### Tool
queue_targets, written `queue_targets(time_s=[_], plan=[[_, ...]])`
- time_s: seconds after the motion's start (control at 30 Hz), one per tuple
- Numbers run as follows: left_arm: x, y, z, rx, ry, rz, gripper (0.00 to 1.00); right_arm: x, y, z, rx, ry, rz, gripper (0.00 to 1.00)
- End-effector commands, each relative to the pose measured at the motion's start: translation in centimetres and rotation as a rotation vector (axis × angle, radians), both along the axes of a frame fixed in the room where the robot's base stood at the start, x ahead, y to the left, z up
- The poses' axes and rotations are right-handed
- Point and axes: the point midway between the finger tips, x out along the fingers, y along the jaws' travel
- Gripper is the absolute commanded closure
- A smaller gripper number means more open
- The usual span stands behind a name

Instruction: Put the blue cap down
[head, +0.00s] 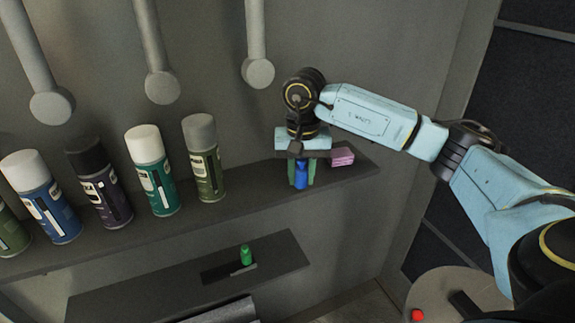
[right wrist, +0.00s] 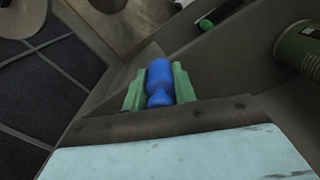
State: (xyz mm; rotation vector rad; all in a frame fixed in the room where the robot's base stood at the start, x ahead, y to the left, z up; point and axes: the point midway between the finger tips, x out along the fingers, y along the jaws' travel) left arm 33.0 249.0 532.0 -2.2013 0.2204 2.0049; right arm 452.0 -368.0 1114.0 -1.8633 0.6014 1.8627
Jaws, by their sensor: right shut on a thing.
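The blue cap (head: 301,175) is a small blue piece between the green fingers of my right gripper (head: 301,174), at the right end of the upper shelf (head: 235,195) in the head view. In the right wrist view the blue cap (right wrist: 160,82) sits between the two green fingertips (right wrist: 159,88), which are shut on it. I cannot tell whether its lower end touches the shelf. My left gripper is not in view.
Several spray cans, such as a teal one (head: 155,178) and an olive one (head: 204,165), stand left on the shelf. A pink block (head: 342,157) lies right of the gripper. A green piece (head: 246,255) stands on the lower shelf (head: 130,300).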

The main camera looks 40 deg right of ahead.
Motion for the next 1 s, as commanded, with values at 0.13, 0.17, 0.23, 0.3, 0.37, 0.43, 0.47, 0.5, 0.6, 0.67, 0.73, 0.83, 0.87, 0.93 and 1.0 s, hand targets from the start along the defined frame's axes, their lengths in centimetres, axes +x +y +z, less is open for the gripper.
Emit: queue_targets(time_s=[0.13, 0.17, 0.23, 0.3, 0.37, 0.43, 0.47, 0.5, 0.6, 0.67, 0.73, 0.83, 0.87, 0.93, 1.0], plan=[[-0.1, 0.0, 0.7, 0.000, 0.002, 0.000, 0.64, 2.9, -0.6, 0.2, 0.001, 0.000, -0.002, 0.94], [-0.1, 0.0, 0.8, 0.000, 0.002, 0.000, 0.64, 3.4, -0.7, 0.1, 0.003, 0.000, -0.002, 0.94], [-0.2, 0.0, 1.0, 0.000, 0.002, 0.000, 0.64, 4.5, -1.0, 0.1, 0.001, 0.001, -0.001, 0.94], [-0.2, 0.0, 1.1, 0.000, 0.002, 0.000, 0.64, 5.4, -1.2, 0.1, 0.001, 0.002, -0.002, 0.94], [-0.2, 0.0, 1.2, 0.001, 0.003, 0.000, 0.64, 6.0, -1.4, 0.1, 0.000, 0.000, -0.001, 0.94], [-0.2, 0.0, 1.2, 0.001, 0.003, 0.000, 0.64, 6.4, -1.5, 0.1, 0.000, 0.000, 0.001, 0.94], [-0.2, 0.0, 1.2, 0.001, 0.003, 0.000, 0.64, 6.6, -1.5, 0.0, 0.000, 0.000, 0.001, 0.94], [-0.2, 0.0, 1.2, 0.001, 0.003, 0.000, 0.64, 6.7, -1.6, 0.0, 0.000, 0.001, 0.001, 0.94], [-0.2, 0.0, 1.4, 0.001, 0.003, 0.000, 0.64, 6.7, -1.6, -0.5, -0.001, 0.002, 0.001, 0.94], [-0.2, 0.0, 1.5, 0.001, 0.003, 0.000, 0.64, 6.6, -1.6, -1.3, -0.001, 0.004, 0.001, 0.94], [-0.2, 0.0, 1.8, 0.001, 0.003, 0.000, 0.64, 6.6, -1.6, -2.3, 0.001, 0.004, 0.001, 0.94], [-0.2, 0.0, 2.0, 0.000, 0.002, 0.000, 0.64, 6.6, -1.6, -3.4, 0.000, 0.004, 0.000, 0.94], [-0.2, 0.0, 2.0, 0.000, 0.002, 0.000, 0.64, 6.7, -1.6, -3.5, 0.000, 0.002, 0.000, 0.94], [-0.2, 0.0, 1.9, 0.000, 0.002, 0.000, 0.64, 6.7, -1.6, -3.6, 0.000, 0.000, 0.000, 0.94], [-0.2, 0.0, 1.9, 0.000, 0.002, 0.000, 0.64, 6.7, -1.6, -3.6, 0.000, 0.000, 0.000, 0.94]])
